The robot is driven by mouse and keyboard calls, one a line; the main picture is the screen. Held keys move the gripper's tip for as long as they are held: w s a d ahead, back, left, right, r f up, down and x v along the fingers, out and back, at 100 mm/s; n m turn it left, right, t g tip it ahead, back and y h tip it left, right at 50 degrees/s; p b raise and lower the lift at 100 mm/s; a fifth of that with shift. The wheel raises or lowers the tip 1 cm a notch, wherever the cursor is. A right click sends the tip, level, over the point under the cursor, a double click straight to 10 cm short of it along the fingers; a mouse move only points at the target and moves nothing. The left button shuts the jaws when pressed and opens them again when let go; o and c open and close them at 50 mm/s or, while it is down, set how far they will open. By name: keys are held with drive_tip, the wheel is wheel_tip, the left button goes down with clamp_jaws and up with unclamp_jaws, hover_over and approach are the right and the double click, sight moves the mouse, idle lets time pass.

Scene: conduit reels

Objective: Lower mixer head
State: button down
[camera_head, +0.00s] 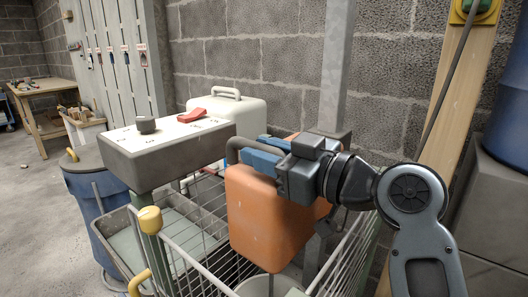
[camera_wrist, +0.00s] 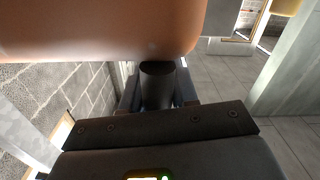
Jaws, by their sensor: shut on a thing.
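The orange mixer head (camera_head: 268,222) stands in the middle of the head view, above a pale bowl (camera_head: 262,286) partly cut off at the bottom edge. A thin shaft drops from the head toward the bowl. The head fills the top of the wrist view (camera_wrist: 100,32). A dark handle (camera_head: 236,147) curves out at the head's upper left. My gripper (camera_head: 258,153), with blue fingers, is at the head's top and shut on this dark handle, whose round end shows between the fingers in the wrist view (camera_wrist: 157,84). My gripper hides part of the head's top.
A wire guard (camera_head: 192,262) surrounds the bowl area. A control box (camera_head: 165,160) with a dark knob and red switch stands left. A white case (camera_head: 228,112) is behind. A grey post (camera_head: 334,70) and wooden plank (camera_head: 455,100) stand close. Open floor (camera_head: 30,200) lies far left.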

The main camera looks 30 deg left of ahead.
drive_tip(key=c, duration=1)
unclamp_jaws()
drive_tip(key=shift+w+d, duration=0.25)
drive_tip(key=shift+w, duration=0.15)
drive_tip(key=shift+o, duration=0.2)
drive_tip(key=shift+s, duration=0.1)
drive_tip(key=shift+a+r, duration=0.1)
drive_tip(key=shift+r, duration=0.3)
drive_tip(key=r, duration=0.2)
drive_tip(key=d+r, duration=0.1)
drive_tip(key=r, duration=0.1)
drive_tip(key=d+r+p, duration=0.1)
drive_tip(key=d+r, duration=0.5)
drive_tip(key=d, duration=0.4)
drive_tip(key=shift+d, duration=0.4)
drive_tip(key=shift+r, duration=0.1)
